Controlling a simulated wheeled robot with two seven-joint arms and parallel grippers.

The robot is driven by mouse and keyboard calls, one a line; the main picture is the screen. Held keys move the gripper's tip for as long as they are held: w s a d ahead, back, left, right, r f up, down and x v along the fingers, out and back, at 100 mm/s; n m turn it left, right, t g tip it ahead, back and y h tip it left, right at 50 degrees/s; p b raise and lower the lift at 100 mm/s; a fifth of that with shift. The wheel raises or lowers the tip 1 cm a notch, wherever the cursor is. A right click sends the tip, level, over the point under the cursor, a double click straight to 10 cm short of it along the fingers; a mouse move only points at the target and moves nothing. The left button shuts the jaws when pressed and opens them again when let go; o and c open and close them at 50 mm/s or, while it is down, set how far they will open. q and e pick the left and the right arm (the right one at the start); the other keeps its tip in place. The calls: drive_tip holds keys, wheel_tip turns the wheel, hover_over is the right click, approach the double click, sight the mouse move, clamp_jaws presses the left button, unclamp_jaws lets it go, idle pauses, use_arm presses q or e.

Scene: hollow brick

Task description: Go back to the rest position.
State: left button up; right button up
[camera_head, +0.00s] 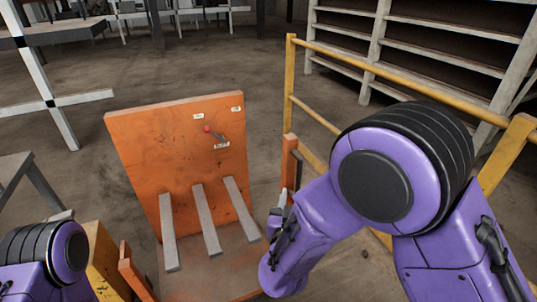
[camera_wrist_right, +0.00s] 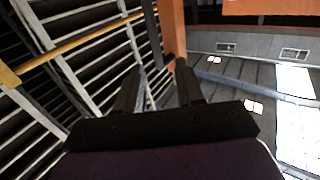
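My right gripper (camera_head: 283,200) is small and partly hidden by my own wrist in the head view, in front of the right edge of an orange panel. In the right wrist view its two dark fingers (camera_wrist_right: 158,76) stand apart with nothing seen between them, so it is open and empty. The right arm is bent, with its forearm low at the lower right of the panel. Of my left arm only a purple joint shows at the lower left; the left gripper is outside the views.
The upright orange panel (camera_head: 150,145) bears a red-knobbed lever (camera_head: 208,129) and small labels. Yellow railing (camera_head: 318,116) stands to the right, close to my right arm. Grey shelving (camera_head: 430,42) is behind it.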

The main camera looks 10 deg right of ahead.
drive_tip(key=s+d+f+m+g+y, duration=0.1)
drive_tip(key=s+d+f+g+y, duration=0.3)
drive_tip(key=f, duration=0.6)
drive_tip(key=s+d+f+g, duration=0.3)
drive_tip(key=s+f, duration=0.3)
drive_tip(key=f, duration=0.3)
drive_tip(key=s+d+f+g, duration=0.2)
drive_tip(key=s+f, duration=0.2)
drive_tip(key=s, duration=0.3)
drive_tip(key=s+d+f+m+g, duration=0.1)
drive_tip(key=s+d+f+g, duration=0.1)
drive_tip(key=s+f, duration=0.2)
drive_tip(key=s+d+f+g, duration=0.2)
drive_tip(key=s+d+f, duration=0.1)
drive_tip(key=s, duration=0.6)
drive_tip(key=shift+s+f+h, duration=0.3)
drive_tip(key=shift+s+f, duration=0.1)
drive_tip(key=shift+f, duration=0.1)
